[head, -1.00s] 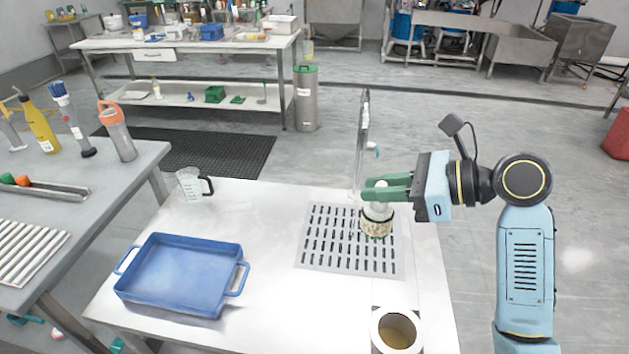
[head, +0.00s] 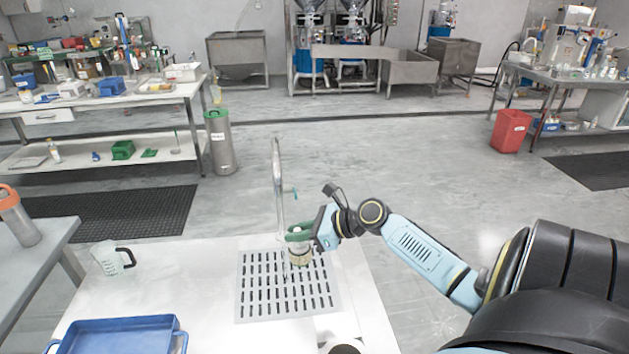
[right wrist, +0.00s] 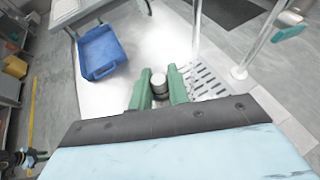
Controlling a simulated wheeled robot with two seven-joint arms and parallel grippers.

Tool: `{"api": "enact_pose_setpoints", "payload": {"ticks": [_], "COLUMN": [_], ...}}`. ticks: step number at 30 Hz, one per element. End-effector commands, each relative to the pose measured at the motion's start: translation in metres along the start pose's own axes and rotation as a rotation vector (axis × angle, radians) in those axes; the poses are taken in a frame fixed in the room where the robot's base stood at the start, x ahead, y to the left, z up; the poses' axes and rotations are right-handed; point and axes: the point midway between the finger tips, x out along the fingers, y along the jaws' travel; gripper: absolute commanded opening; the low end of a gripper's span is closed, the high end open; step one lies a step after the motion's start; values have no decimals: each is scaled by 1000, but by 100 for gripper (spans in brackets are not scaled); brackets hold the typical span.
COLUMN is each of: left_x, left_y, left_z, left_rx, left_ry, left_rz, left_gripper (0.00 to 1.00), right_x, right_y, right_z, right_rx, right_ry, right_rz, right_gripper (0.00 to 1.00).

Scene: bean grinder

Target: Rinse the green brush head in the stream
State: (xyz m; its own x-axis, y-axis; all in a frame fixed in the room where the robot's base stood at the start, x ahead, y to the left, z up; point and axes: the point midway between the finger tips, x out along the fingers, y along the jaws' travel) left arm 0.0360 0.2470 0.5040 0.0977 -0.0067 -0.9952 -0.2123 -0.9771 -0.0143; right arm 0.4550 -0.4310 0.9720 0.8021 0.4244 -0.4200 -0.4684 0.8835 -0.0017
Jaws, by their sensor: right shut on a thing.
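My right gripper (head: 299,234) is shut on the brush, whose pale knob shows between the green fingers (right wrist: 158,88) in the right wrist view. The brush head (head: 300,257) points down, a short round beige band with greenish specks. It is over the upper right part of the slotted drain grid (head: 246,304); whether it touches the grid I cannot tell.
A blue tray (head: 118,323) lies at the table's front left. A measuring jug (head: 112,259) stands behind it. A white round container is partly visible at the bottom edge. The white table between jug and grid is clear. A grey side table stands left.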

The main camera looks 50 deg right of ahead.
Motion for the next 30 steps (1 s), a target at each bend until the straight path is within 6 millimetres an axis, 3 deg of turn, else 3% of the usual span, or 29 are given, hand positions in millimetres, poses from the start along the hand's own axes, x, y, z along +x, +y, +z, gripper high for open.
{"api": "enact_pose_setpoints", "payload": {"ticks": [1, 4, 10, 30], "left_x": [-4, -6, -4, 36], "left_y": [-1, -1, -1, -1], "left_z": [0, 0, 1, 9], "left_rx": [0, 0, 0, 1], "left_ry": [0, -1, -2, -8], "left_rz": [-1, -1, -2, -2], "left_gripper": [36, 36, 36, 36], "right_x": [-8, -18, -20, 47], "right_y": [-14, -32, -44, -52], "right_z": [-9, -21, -27, 3], "right_rx": [16, 38, 48, 47], "right_ry": [7, 5, 1, 0], "right_rz": [-33, -78, -106, -105], "right_gripper": [0, 0, 0, 0]}}
